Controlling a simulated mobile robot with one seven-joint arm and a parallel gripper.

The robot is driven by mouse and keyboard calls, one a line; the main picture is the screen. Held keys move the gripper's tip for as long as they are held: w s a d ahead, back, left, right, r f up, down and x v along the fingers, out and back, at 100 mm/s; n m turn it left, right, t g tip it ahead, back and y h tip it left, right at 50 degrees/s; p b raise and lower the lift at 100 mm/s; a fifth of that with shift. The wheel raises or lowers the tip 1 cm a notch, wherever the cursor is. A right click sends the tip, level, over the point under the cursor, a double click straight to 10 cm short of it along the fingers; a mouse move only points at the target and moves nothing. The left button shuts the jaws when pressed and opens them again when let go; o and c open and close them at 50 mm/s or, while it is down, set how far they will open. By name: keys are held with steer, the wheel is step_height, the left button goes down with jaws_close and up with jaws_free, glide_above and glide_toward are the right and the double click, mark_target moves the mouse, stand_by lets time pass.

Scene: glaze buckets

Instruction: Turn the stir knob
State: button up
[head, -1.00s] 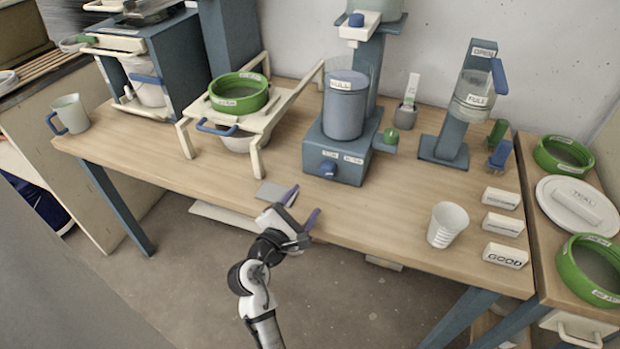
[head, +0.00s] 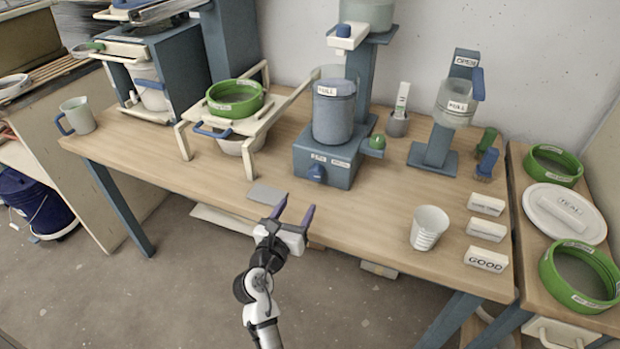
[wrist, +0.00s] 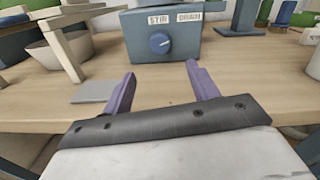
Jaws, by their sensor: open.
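The stir knob (head: 317,173) is a small blue knob on the front of the blue-grey base (head: 338,168) of the mixing machine. In the wrist view the knob (wrist: 160,42) faces me with a pale pointer mark, below the STIR and DRAIN labels (wrist: 174,18). My gripper (head: 294,210) is open and empty at the table's front edge, below and in front of the knob, apart from it. In the wrist view the purple fingers (wrist: 158,78) stand either side of the knob's line, with a gap of table between them and the machine.
A grey flat plate (head: 267,194) lies on the table left of my gripper. A white ribbed cup (head: 428,228) and white label blocks (head: 486,260) stand to the right. A cream stand (head: 190,140) with a green sieve (head: 235,98) is to the left. The table before the knob is clear.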

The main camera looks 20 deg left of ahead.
mark_target(314, 176)
steer(key=w+p, duration=0.2)
steer(key=w, duration=1)
steer(key=shift+w, duration=0.15)
steer(key=c, duration=1)
steer(key=shift+m+b, duration=0.9)
steer(key=shift+m, duration=2)
